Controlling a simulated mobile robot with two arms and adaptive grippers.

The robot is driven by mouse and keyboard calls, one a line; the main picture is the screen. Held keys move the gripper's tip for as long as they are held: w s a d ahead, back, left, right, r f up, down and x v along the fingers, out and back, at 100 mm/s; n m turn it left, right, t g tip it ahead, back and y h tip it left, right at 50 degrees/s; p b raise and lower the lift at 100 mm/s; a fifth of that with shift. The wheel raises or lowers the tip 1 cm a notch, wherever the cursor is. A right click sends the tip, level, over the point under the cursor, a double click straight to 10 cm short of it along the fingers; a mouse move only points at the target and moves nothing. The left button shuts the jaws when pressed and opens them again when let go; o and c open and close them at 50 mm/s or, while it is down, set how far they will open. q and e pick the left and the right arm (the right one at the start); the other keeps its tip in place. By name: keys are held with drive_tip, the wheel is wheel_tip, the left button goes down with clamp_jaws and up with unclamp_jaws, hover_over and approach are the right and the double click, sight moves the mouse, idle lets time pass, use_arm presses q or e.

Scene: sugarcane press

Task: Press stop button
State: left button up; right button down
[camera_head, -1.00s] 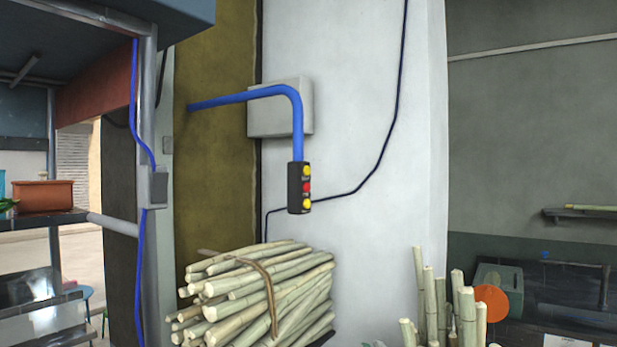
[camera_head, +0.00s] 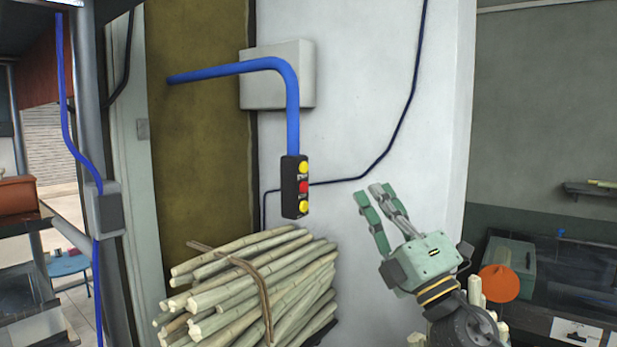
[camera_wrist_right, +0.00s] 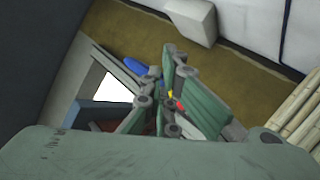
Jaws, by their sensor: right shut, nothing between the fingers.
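A black control box (camera_head: 295,187) hangs from a blue pipe (camera_head: 292,110) in the middle of the head view. It carries a red button (camera_head: 304,187) between two yellow buttons, one above (camera_head: 304,168) and one below (camera_head: 304,206). My right gripper (camera_head: 376,192) is to the right of the box, apart from it, with its fingers shut, empty and pointing up and left. In the right wrist view, the fingers (camera_wrist_right: 170,80) cover most of the box; bits of red (camera_wrist_right: 180,106) and yellow show between them. My left gripper is not in view.
A tied bundle of sugarcane (camera_head: 250,290) lies below the box. A grey wall box (camera_head: 300,62) and a dark cable (camera_head: 385,150) are on the white wall behind. An orange disc (camera_head: 499,283) is at lower right. The space between gripper and box looks clear.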

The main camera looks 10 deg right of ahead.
sight(304, 187)
drive_tip(key=w+a+b, duration=0.1)
drive_tip(key=w+a, duration=0.4)
drive_tip(key=a, duration=0.1)
drive_tip(key=shift+w+a, duration=0.25)
drive_tip(key=shift+w, duration=0.1)
idle(0.4)
drive_tip(key=shift+r, duration=0.1)
idle(1.3)
drive_tip(key=shift+w+a, duration=0.3)
drive_tip(key=shift+w+a+b, duration=0.3)
drive_tip(key=shift+b, duration=0.15)
idle(0.7)
drive_tip(key=shift+s+d, duration=0.15)
drive_tip(key=shift+s+d+p, duration=0.3)
drive_tip(key=shift+s+d, duration=0.15)
drive_tip(key=shift+s, duration=0.05)
